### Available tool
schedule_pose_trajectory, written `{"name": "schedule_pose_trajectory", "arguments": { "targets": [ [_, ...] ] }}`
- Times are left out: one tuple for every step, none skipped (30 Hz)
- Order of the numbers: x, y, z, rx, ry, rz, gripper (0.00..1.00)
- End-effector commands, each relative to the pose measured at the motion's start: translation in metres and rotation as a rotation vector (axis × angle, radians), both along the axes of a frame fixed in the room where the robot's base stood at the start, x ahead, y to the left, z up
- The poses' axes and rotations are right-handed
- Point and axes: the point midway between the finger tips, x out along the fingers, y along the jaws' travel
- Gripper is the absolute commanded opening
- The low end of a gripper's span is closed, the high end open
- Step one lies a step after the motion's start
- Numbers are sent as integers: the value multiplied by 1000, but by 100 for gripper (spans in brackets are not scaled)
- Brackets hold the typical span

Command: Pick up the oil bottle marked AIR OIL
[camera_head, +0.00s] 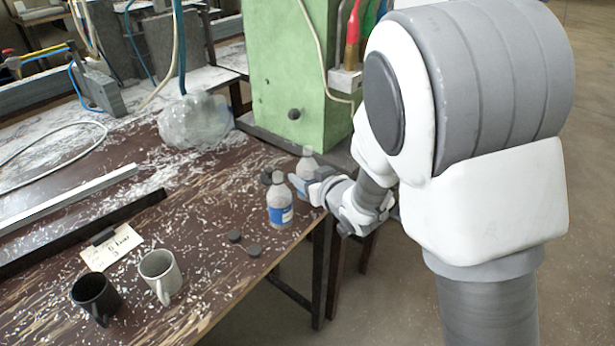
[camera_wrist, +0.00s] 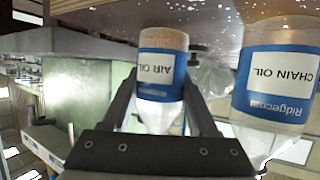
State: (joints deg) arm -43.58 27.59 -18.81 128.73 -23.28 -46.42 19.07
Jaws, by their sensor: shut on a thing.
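The bottle marked AIR OIL (camera_wrist: 155,72) has a blue and white label and stands between the two fingers of my gripper (camera_wrist: 160,85) in the wrist view, which looks upside down. My gripper is shut on it. In the head view this bottle (camera_head: 307,162) is the rear one, partly hidden by my gripper (camera_head: 308,186), near the bench's right edge. I cannot tell whether its base touches the bench. A similar bottle marked CHAIN OIL (camera_wrist: 278,75) is close beside it; in the head view it stands upright in front (camera_head: 280,207).
The brown bench (camera_head: 200,205) is strewn with shavings. Dark round pieces (camera_head: 235,237) lie in front of the bottles. A black mug (camera_head: 97,298), a grey mug (camera_head: 160,272) and a note (camera_head: 112,248) are at front left. A green machine body (camera_head: 290,75) stands behind.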

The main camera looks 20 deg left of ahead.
Motion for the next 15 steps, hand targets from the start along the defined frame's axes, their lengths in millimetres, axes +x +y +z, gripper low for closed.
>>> {"name": "schedule_pose_trajectory", "arguments": {
  "targets": [
    [0,0,4,1,-2,0,0],
    [0,0,6,1,-2,0,0],
    [1,0,9,2,-2,0,0],
    [1,0,11,3,-2,0,0],
    [1,0,14,3,-2,0,0],
    [1,0,18,4,-3,-1,0],
    [1,0,21,3,-3,-1,0],
    [1,0,24,3,-3,-1,0],
    [1,0,29,4,-3,0,0],
    [1,0,32,5,-4,0,0],
    [1,0,36,4,-3,-1,0],
    [1,0,41,4,-3,-1,0],
    [2,-5,41,2,-3,-3,0],
    [2,-9,43,2,-2,-4,0],
    [2,-15,46,3,-1,-5,0]
  ]
}}
